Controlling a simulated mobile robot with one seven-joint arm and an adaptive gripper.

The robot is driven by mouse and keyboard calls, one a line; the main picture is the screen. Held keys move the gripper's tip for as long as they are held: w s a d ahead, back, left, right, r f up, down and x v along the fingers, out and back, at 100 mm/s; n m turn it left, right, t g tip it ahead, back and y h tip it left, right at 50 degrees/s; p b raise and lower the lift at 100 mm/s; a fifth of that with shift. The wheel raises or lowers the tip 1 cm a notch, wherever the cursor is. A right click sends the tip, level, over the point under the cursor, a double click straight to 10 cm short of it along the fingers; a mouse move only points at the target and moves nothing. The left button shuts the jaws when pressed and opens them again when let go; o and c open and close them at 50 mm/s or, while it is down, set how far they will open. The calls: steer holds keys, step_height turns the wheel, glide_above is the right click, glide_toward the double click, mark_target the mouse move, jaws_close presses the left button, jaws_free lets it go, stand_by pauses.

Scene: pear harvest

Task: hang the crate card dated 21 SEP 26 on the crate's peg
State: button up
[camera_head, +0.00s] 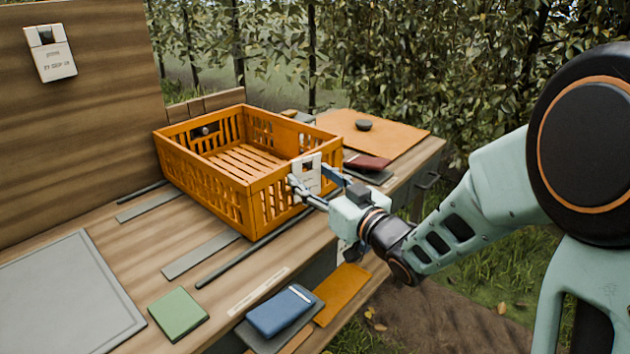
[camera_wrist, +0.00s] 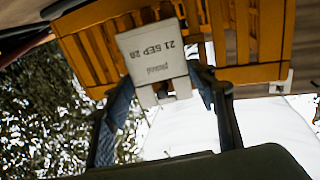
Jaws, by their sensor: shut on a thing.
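My gripper (camera_head: 314,180) is shut on a white crate card (camera_head: 307,170) and holds it upright at the near right end of the orange crate (camera_head: 205,192). In the wrist view the card (camera_wrist: 153,52) appears upside down between my two fingers, against the crate's slatted end. Its print reads 21 SEP and a year whose last digit is unclear. The card's slotted end shows between the fingers. I cannot tell whether the card touches the crate. The crate's peg cannot be made out. Another white card (camera_head: 58,62) hangs on the wooden board at left; its date is too small to read.
The crate stands on a wooden bench (camera_head: 120,245). A grey mat (camera_head: 65,295), green pad (camera_head: 178,314) and blue wallet (camera_head: 281,311) lie in front. A dark red book (camera_head: 367,162) and an orange board with a dark knob (camera_head: 364,125) lie behind my gripper.

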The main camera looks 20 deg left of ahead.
stand_by(0.4)
steer(key=o, duration=1.1)
